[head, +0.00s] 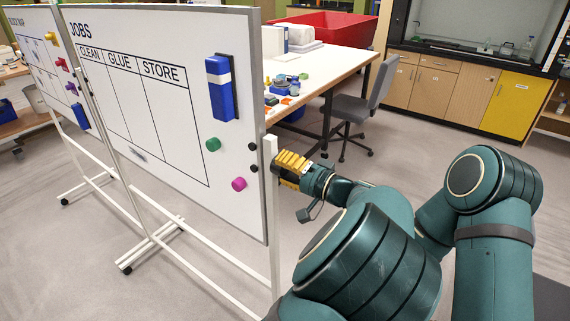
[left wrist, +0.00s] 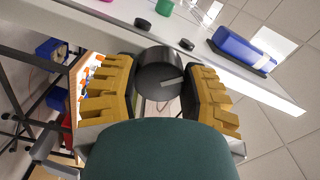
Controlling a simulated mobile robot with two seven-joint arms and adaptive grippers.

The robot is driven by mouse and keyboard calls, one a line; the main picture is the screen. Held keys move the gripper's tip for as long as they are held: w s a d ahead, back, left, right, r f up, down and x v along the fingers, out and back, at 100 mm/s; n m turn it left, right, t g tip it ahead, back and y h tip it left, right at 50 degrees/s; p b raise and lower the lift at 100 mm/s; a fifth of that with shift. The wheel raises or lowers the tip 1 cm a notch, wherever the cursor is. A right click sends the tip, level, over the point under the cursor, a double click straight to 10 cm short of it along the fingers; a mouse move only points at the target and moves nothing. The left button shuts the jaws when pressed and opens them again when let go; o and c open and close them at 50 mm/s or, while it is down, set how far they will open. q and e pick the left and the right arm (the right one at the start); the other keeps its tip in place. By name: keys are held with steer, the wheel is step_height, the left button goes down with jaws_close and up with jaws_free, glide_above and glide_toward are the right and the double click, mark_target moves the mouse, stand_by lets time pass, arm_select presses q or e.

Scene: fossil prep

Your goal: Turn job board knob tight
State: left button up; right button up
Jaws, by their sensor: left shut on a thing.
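The job board (head: 125,150) is a white panel headed JOBS with columns CLEAN, GLUE and STORE. Its knob (left wrist: 160,75) is a round black knob with a pale pointer line, seen in the left wrist view. My left gripper (left wrist: 158,88) has its ridged yellow fingers on both sides of the knob and is shut on it. In the head view this gripper (head: 286,166) is at the board's right edge post, and the knob is hidden behind it. My right gripper is not in view.
A blue eraser (head: 221,88), a green magnet (head: 213,144), a magenta magnet (head: 239,184) and small black magnets sit on the board near its right edge. A white table (head: 335,68) and a grey chair (head: 360,105) stand behind. Floor to the right is clear.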

arm_select(q)
steer(key=m+p, duration=0.1)
steer(key=m, duration=0.1)
steer(key=m+p, duration=0.1)
steer(key=m, duration=0.1)
steer(key=shift+r+m+p, duration=0.2)
steer(key=shift+m+p, duration=1.3)
steer(key=shift+m, duration=0.7)
steer(key=shift+f, duration=0.1)
steer(key=o, duration=1.2)
step_height(320, 180, up, 9)
steer(key=shift+f, duration=0.1)
steer(key=shift+w+a+r, duration=0.15)
steer(key=shift+r, duration=0.5)
